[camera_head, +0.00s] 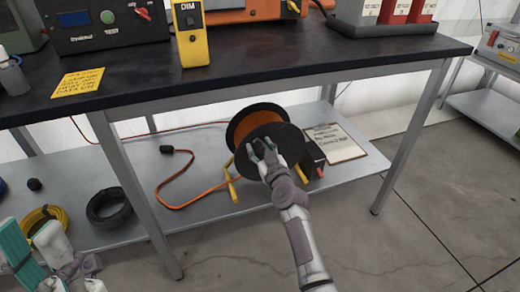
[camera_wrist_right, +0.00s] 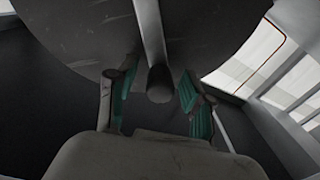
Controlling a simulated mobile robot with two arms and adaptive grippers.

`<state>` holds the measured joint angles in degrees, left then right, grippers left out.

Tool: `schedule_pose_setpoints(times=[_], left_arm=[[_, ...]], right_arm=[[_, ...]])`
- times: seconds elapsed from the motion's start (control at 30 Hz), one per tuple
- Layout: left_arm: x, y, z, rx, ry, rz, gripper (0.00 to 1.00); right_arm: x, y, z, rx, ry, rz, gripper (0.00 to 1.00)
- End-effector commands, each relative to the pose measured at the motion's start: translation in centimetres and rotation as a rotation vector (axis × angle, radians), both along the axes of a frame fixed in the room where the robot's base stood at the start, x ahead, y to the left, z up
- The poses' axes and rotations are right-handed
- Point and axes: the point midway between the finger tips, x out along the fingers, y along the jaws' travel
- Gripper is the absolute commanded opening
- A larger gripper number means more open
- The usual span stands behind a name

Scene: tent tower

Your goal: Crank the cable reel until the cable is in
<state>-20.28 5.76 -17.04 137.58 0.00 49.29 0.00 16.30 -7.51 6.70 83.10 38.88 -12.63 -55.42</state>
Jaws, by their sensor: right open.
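The cable reel (camera_head: 243,122) stands on the lower shelf under the bench, with black flanges, orange cable on its drum and yellow legs. Loose orange cable (camera_head: 186,190) runs in a curve over the shelf to a black plug (camera_head: 166,150). My right gripper (camera_head: 263,148) is at the reel's front flange. In the right wrist view its open fingers, with green pads, stand either side of a dark round knob (camera_wrist_right: 160,84), the crank handle by its look. Gaps show between knob and pads. My left gripper (camera_head: 45,250) is at the lower left; its opening is unclear.
The dark bench top (camera_head: 250,75) overhangs the reel, with a metal leg (camera_head: 140,195) to its left. A clipboard (camera_head: 336,143) lies right of the reel. A black coil (camera_head: 108,206) and a yellow coil (camera_head: 42,218) lie on the shelf's left.

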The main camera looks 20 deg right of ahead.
Motion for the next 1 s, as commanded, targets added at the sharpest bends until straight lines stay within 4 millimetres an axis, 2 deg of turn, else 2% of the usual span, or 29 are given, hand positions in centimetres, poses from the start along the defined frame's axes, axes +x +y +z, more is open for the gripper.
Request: schedule_pose_setpoints(times=[0.3,0.37,0.6,0.63,1.0], left_arm=[[-0.28,0.06,0.04,-0.005,-0.015,-0.001,0.4],[-0.27,0.06,0.04,-0.005,-0.015,-0.001,0.4],[-0.26,0.04,0.03,-0.005,-0.014,-0.001,0.4],[-0.25,0.04,0.02,-0.005,-0.013,-0.001,0.4],[-0.2,0.02,0.05,-0.004,-0.01,-0.001,0.4]], right_arm=[[0.19,0.03,0.04,0.0,0.0,0.0,0.51],[0.19,0.03,0.04,0.0,0.0,0.0,0.43],[0.17,0.02,0.03,0.0,0.0,0.0,0.03],[0.17,0.03,0.03,0.0,0.0,0.0,0.0],[0.16,-0.02,0.06,0.005,0.0,0.001,0.0]])
